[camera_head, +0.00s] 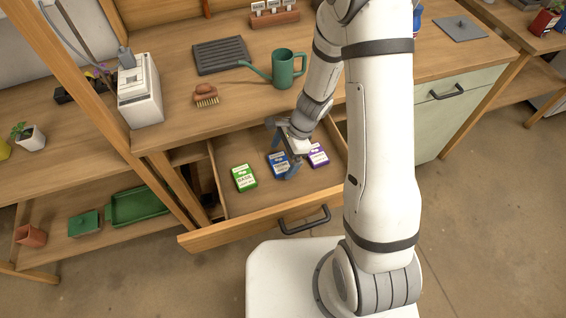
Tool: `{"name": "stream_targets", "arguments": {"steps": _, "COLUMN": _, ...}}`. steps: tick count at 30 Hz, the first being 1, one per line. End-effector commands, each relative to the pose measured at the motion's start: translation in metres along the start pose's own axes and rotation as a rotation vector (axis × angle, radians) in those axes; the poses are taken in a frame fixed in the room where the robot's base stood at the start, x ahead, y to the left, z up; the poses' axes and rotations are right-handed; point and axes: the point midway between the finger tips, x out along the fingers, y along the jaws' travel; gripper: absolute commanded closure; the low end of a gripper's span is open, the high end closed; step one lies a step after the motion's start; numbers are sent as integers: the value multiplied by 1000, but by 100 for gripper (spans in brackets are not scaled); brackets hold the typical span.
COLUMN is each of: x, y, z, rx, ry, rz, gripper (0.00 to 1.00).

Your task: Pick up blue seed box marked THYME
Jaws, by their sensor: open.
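The blue seed box (276,161) lies in the open drawer, between a green box and a purple box. Its white label is too small to read with certainty. My gripper (286,152) is open and reaches down into the drawer at the blue box's right side, with one finger over or beside its right edge. The gripper partly hides that edge. I cannot tell whether a finger touches the box.
The green box (244,178) is left in the drawer (222,205), and the purple box (318,156) is close right of my gripper. The drawer front has a dark handle (305,220).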

Motion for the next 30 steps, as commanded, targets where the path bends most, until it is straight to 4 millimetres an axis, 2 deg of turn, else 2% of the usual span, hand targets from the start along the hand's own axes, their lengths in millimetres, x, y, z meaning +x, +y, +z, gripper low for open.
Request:
{"name": "stream_targets", "arguments": {"steps": 3, "x": 12, "y": 0, "z": 0, "rx": -1, "ry": 0, "rz": 1, "gripper": 5}}
{"name": "stream_targets", "arguments": {"steps": 11, "x": 13, "y": 0, "z": 0, "rx": -2, "ry": 1, "rz": 0, "gripper": 6}}
{"name": "stream_targets", "arguments": {"steps": 27, "x": 13, "y": 0, "z": 1, "rx": -3, "ry": 1, "rz": 1, "gripper": 50}}
{"name": "stream_targets", "arguments": {"steps": 30, "x": 13, "y": 0, "z": 1, "rx": -3, "ry": 1, "rz": 1, "gripper": 53}}
